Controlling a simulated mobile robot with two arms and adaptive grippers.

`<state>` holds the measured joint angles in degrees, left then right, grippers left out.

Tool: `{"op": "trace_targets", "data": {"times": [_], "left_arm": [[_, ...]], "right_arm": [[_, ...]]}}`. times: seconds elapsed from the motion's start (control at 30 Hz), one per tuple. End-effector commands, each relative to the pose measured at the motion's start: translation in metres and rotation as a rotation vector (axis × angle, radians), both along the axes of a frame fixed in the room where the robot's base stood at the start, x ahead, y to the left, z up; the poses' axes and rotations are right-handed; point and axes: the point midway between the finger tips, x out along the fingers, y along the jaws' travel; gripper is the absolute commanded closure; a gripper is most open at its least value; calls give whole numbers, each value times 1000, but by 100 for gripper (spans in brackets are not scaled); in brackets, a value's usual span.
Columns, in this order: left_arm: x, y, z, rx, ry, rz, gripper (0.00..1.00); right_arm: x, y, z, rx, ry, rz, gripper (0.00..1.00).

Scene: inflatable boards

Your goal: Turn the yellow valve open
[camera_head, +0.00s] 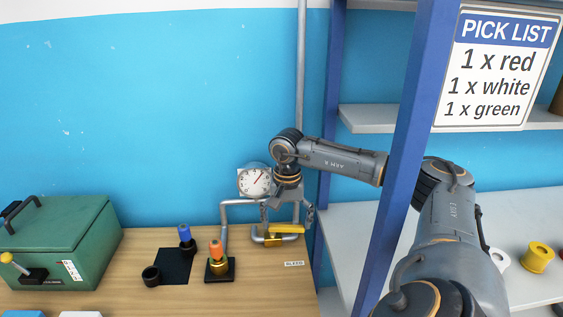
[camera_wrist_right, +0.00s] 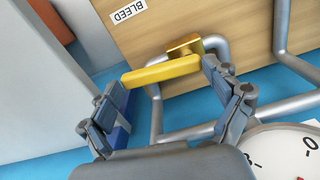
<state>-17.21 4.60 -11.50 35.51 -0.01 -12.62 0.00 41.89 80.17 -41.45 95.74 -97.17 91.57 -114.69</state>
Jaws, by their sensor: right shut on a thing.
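The yellow valve (camera_head: 287,229) sits on the grey pipe low above the wooden table, below the round gauge. In the right wrist view its yellow handle (camera_wrist_right: 160,73) lies between my two fingertips, with a brass body (camera_wrist_right: 185,46) behind it. My right gripper (camera_head: 286,218) reaches down from above, in front of the pipe. It is shut on the valve handle, with one finger by each end of the handle. My left gripper is not in view.
The pressure gauge (camera_head: 255,181) is close to my right gripper. A BLEED label (camera_head: 294,263) lies on the table. An orange-topped part (camera_head: 217,255), a blue-topped part (camera_head: 186,238) and a green box (camera_head: 62,243) stand left. A blue shelf post (camera_head: 408,150) crosses before my right arm.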

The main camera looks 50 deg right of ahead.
Motion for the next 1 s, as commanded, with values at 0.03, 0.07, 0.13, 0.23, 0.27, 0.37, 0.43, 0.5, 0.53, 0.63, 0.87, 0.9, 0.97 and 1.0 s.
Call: {"op": "trace_targets", "data": {"times": [0.03, 0.07, 0.13, 0.23, 0.27, 0.37, 0.43, 0.5, 0.53, 0.63, 0.87, 0.9, 0.97, 1.0], "left_arm": [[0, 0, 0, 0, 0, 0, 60], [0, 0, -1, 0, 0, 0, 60], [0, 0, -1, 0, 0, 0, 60], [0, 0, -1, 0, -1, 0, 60], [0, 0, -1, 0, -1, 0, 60], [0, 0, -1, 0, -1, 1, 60], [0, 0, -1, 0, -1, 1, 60], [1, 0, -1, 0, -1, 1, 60], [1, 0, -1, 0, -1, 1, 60], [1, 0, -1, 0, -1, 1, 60], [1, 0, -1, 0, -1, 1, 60], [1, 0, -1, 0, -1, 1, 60], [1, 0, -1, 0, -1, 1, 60], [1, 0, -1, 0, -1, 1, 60]], "right_arm": [[1, -1, 0, 1, -1, 23, 67], [1, -1, 0, 1, -1, 36, 67], [1, -2, 0, 1, 0, 65, 67], [2, -3, 0, 1, 0, 95, 67], [2, -3, 0, 1, 0, 103, 67], [2, -3, 0, 1, 1, 119, 67], [2, -4, 0, 1, 1, 126, 67], [3, -4, 0, 0, 0, 131, 67], [3, -4, 0, 0, 0, 132, 67], [3, -4, 0, 0, 0, 134, 67], [3, -4, 0, 0, 0, 135, 4], [3, -4, 0, 0, 0, 135, 0], [3, -4, 0, 0, 0, 134, 0], [3, -4, 0, 0, 0, 133, 0]]}}
